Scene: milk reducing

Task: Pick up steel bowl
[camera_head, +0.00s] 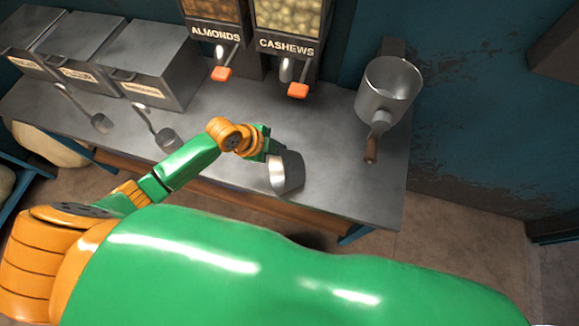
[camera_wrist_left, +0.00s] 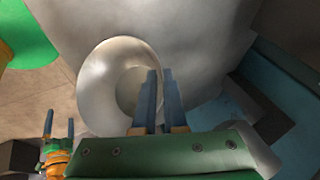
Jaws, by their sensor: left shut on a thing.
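The steel bowl (camera_head: 289,173) is near the front edge of the metal counter in the head view, and it looks tilted with its opening toward the left. My left gripper (camera_head: 274,150) is at its upper rim. In the left wrist view the bowl (camera_wrist_left: 98,88) shows its round inside, and my left gripper (camera_wrist_left: 160,75) has its two fingers close together, shut on the bowl's wall. I cannot tell whether the bowl touches the counter. My right gripper (camera_wrist_left: 59,125) shows small at the lower left of the wrist view, its fingers apart and empty.
The metal counter (camera_head: 335,190) is clear right of the bowl. Almond (camera_head: 216,35) and cashew (camera_head: 288,45) dispensers stand behind. A metal pot-like container (camera_head: 388,90) with a wooden handle is at right. Metal bins (camera_head: 150,65) and two scoops (camera_head: 165,138) are at left.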

